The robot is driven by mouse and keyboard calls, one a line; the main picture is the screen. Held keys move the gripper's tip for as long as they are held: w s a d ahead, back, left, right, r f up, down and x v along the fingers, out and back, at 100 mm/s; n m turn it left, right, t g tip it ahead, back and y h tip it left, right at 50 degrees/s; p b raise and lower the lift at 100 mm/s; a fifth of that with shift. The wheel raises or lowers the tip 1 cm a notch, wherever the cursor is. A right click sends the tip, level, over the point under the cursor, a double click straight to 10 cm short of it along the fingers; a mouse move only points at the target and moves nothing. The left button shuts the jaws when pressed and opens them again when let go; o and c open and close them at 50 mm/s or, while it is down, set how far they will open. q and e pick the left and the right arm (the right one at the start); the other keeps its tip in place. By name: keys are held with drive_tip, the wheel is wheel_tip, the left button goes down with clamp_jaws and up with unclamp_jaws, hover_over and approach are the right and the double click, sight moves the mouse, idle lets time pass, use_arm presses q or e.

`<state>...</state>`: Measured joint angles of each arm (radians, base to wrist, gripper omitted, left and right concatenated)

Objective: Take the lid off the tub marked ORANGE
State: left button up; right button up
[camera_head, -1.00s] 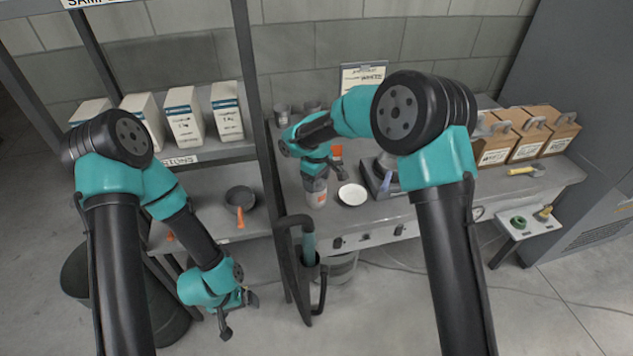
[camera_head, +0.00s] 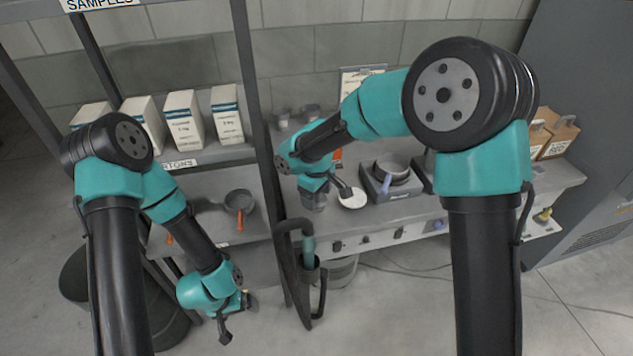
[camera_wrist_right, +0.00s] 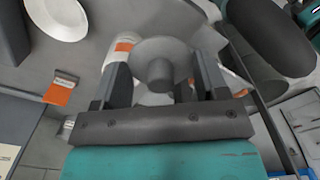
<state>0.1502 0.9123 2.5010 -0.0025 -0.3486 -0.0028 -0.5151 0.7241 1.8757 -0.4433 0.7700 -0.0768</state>
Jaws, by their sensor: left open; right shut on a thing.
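My right gripper (camera_head: 318,186) is at the front left of the bench. In the right wrist view its fingers (camera_wrist_right: 162,88) stand on both sides of a grey round lid with a knob (camera_wrist_right: 158,72), gripping it. A white surface with an orange band (camera_wrist_right: 124,46) shows behind the left finger, and more orange shows by the right finger; this looks like the tub, mostly hidden. I cannot tell whether lid and tub are apart. No ORANGE lettering is readable. My left gripper (camera_head: 238,318) hangs open and empty, low in front of the shelf.
A white dish (camera_head: 352,199) lies right of the right gripper, with a pan on a grey appliance (camera_head: 392,185) beyond it. The shelf holds white cartons (camera_head: 182,117) and a pan (camera_head: 239,201). A dark frame post (camera_head: 264,150) stands between shelf and bench.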

drive_tip(key=s, duration=0.7)
drive_tip(key=shift+r, duration=0.3)
drive_tip(key=shift+w, duration=0.1)
